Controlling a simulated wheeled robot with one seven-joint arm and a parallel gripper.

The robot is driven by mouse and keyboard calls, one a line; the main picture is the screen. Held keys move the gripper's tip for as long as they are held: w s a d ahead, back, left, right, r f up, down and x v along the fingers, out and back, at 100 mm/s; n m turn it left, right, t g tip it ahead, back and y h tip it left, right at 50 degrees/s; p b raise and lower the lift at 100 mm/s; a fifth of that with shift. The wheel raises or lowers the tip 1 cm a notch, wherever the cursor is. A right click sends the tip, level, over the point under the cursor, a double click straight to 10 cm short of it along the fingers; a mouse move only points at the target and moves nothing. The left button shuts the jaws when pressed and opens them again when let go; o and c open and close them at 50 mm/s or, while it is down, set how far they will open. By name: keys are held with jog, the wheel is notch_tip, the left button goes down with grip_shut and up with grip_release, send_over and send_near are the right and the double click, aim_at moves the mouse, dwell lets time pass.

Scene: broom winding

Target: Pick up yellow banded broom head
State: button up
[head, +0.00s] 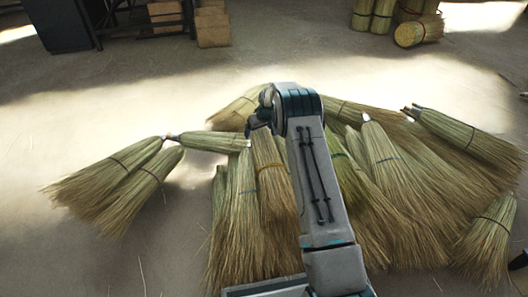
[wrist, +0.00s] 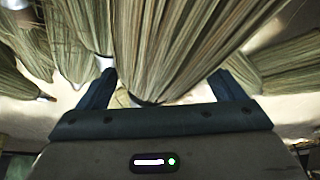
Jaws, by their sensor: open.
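The yellow banded broom head (head: 273,190) lies in the middle of the floor pile, bristles toward the bottom of the head view, with a yellow-orange band round its upper part. My gripper (head: 258,122) is at its narrow top end. In the wrist view my gripper (wrist: 165,92) is open, with one dark finger on each side. A broom head (wrist: 165,45) fills the space ahead of the fingers, its narrow end reaching between them. It appears to be the yellow banded one, but its band is not clear there. I cannot tell whether the fingers touch it.
Two more (head: 110,180) lie further left. Boxes (head: 212,25) and upright bundles (head: 382,15) stand at the back. Floor behind the pile is clear.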

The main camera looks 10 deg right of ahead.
jog(key=shift+w+f, duration=0.2)
jog(key=shift+f, duration=0.25)
jog(key=shift+r, duration=0.1)
jog(key=c, duration=1.2)
jog(key=shift+c, duration=0.2)
